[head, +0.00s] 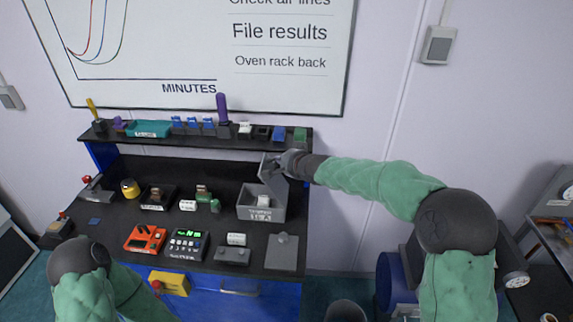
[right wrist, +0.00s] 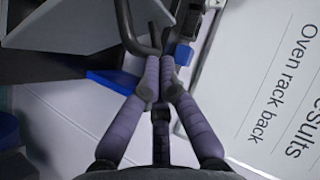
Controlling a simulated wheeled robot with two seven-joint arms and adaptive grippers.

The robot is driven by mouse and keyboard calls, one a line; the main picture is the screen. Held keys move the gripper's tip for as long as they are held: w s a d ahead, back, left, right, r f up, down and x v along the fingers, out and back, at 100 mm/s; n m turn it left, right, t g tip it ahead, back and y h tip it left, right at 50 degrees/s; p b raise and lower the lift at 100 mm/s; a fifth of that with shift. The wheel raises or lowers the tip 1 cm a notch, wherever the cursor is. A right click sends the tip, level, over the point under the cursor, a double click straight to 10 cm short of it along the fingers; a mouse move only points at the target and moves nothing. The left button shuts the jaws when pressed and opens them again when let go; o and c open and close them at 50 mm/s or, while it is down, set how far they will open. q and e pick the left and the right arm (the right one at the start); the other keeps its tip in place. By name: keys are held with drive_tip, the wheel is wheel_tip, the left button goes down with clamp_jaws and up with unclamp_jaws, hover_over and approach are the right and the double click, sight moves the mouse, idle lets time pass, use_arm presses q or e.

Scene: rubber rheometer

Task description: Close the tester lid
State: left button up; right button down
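The tester is a grey open-topped box (head: 261,211) on the right part of the black bench, with a white label on its front and a pale item inside. Its grey lid (head: 270,168) stands raised at the back. My right gripper (head: 287,160) is at the lid's upper right edge. In the right wrist view the fingers (right wrist: 160,70) are drawn together, and a dark curved handle (right wrist: 140,45) on the pale lid panel (right wrist: 85,25) lies right at their tips. I cannot tell whether they touch it. My left gripper is out of view; only its arm shows at lower left.
A shelf (head: 200,139) with several small blue, white and green items runs behind the bench. An orange device (head: 145,239), a dark keypad unit (head: 186,245) and a grey plate (head: 282,252) lie in front of the tester. A whiteboard (head: 200,50) hangs above.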

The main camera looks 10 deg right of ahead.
sight(263, 163)
drive_tip(key=shift+w+a+f+n+h+b, duration=0.1)
drive_tip(key=shift+w+a+n+h+b, duration=0.1)
drive_tip(key=shift+a+b, duration=0.4)
drive_tip(key=shift+w+a+f+n+h+b, duration=0.1)
drive_tip(key=shift+a+h+b, duration=0.2)
drive_tip(key=shift+b, duration=0.5)
drive_tip(key=shift+n+g+h, duration=0.6)
drive_tip(key=shift+g+h, duration=0.1)
drive_tip(key=a+b, duration=0.1)
drive_tip(key=a+f+b, duration=0.1)
drive_tip(key=b, duration=0.1)
drive_tip(key=w+a+b, duration=0.1)
drive_tip(key=b, duration=0.1)
drive_tip(key=shift+a+f, duration=0.15)
drive_tip(key=shift+a, duration=0.25)
drive_tip(key=w+a+f+n+g+h+b, duration=0.1)
drive_tip(key=w+a+f+n+h+b, duration=0.1)
drive_tip(key=a+f+h, duration=0.3)
drive_tip(key=shift+w+a+f+n+g, duration=0.3)
drive_tip(key=shift+a+f+n, duration=0.1)
drive_tip(key=shift+a+f, duration=1.4)
drive_tip(key=shift+a+r, duration=0.1)
drive_tip(key=shift+r, duration=0.05)
drive_tip(key=shift+r, duration=0.1)
